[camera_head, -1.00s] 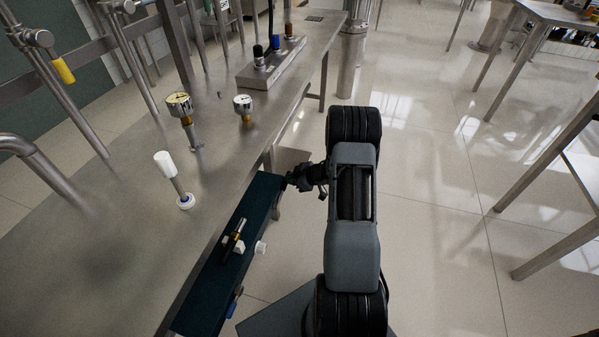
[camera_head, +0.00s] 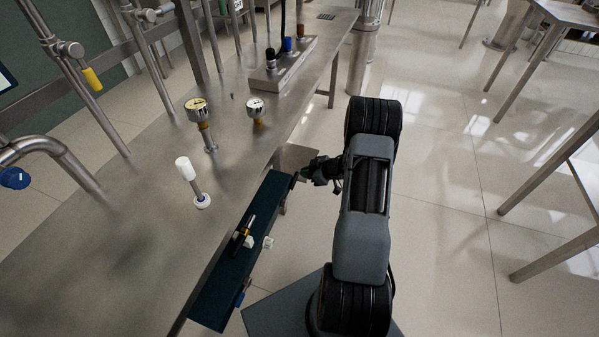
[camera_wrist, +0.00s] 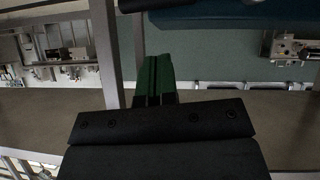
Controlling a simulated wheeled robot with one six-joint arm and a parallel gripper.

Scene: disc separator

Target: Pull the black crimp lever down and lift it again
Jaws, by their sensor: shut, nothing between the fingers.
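I cannot single out the black crimp lever with certainty. A small dark lever-like part with a yellow band (camera_head: 244,231) sits on the dark teal panel (camera_head: 214,302) along the bench's side. A black-topped knob (camera_head: 270,58) stands on the metal block at the far end of the bench. My gripper (camera_head: 301,174) is beside the far end of the teal panel, apart from both. In the wrist view my green fingers (camera_wrist: 153,80) are together and hold nothing. No lever is clear in the wrist view.
The steel bench (camera_head: 100,250) fills the left. It carries a white-capped rod (camera_head: 184,169), two gauges (camera_head: 196,104) (camera_head: 256,106) and a metal block (camera_head: 284,72) with several knobs. Pipes rise behind it. The floor (camera_head: 440,240) at right is clear up to another table (camera_head: 555,243).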

